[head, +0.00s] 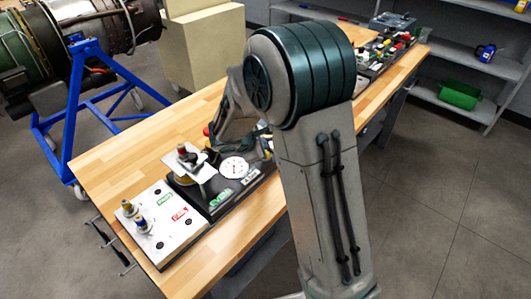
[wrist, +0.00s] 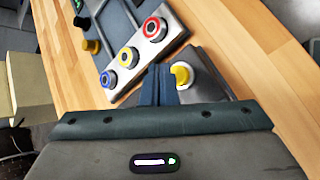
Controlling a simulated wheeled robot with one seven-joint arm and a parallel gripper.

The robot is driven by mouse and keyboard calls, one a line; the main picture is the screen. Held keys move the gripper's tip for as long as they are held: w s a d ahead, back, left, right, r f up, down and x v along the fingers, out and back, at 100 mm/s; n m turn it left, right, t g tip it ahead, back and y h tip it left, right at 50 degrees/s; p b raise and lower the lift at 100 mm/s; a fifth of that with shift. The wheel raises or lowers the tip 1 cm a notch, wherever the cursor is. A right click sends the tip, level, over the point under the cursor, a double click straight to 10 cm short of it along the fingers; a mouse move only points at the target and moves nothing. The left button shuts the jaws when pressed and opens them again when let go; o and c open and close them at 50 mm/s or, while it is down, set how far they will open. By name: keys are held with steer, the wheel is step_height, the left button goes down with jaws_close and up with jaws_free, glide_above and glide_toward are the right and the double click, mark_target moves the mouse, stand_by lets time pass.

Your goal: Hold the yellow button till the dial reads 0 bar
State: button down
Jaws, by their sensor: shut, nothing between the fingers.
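In the wrist view my gripper (wrist: 159,72) is shut and empty. Its fingertips are right beside a domed yellow button (wrist: 181,73) on a grey box; I cannot tell whether they touch it. My arm hides the buttons in the head view.
The wooden bench (head: 110,151) carries a white plate with PASS and FAIL labels (head: 157,222) and brass fittings. A fixture with a white top plate (head: 185,161) stands beside the dial. More equipment is at the far end. Bare wood lies right of the panel.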

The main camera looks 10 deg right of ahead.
steer(key=shift+r+p, duration=1.4)
steer(key=shift+r, duration=0.95)
steer(key=s+d+r+m+g, duration=0.1)
steer(key=s+d+r+m, duration=0.1)
steer(key=s+m, duration=0.15)
steer(key=s+d+r+m+g+y, duration=0.1)
steer(key=s+r+m, duration=0.15)
steer(key=s, duration=0.25)
steer(key=s+d+r+m+g, duration=0.1)
steer(key=s+d+r+m, duration=0.1)
steer(key=s+r+m, duration=0.15)
steer(key=s+a+r+m+y, duration=0.1)
steer(key=s+a+m+y, duration=0.1)
steer(key=s, duration=0.5)
steer(key=s+a+r+m+y+b, duration=0.1)
steer(key=s+a+m+y, duration=0.1)
steer(key=s+m, duration=0.4)
steer(key=shift+s+t+y, duration=0.3)
steer(key=shift+s+y, duration=0.6)
steer(key=shift+s, duration=0.25)
